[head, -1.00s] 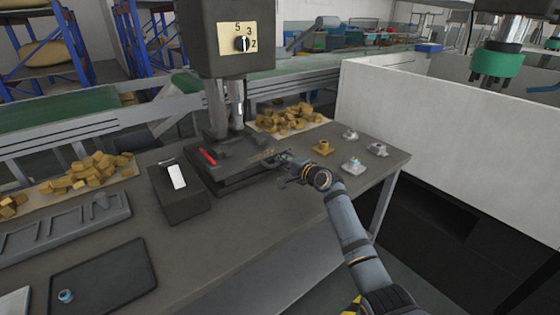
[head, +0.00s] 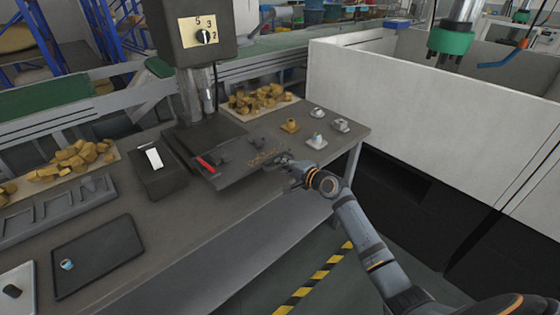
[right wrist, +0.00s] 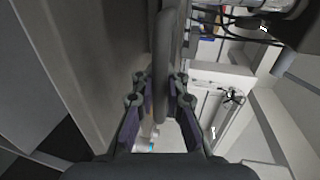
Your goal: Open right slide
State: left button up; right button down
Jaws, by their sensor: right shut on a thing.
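The press (head: 197,45) stands on the grey table, with a dial marked with numbers on its head. The dark flat slide (head: 236,172) carries a red piece (head: 206,164) and juts out from the press base (head: 208,134) towards me. My right gripper (head: 284,168) is at the slide's right front end, shut on its handle. In the right wrist view the dark handle bar (right wrist: 164,60) runs between the fingers of my right gripper (right wrist: 157,88). The contact itself is small in the head view. My left gripper is not in view.
Yellow blocks lie in piles at left (head: 75,160) and behind the press (head: 258,98). Small metal parts (head: 316,141) and a brass part (head: 290,126) stand at the table's right end. A black box (head: 157,173) stands left of the slide. A white wall (head: 400,100) is at right.

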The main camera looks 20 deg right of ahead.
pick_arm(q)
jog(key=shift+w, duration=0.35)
pick_arm(e)
jog(key=shift+r, duration=0.1)
jog(key=c, duration=1.4)
grip_release()
jog(key=shift+s+d, duration=0.15)
jog(key=shift+s, duration=0.1)
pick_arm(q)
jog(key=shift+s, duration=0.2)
pick_arm(e)
jog(key=shift+v, duration=5.7)
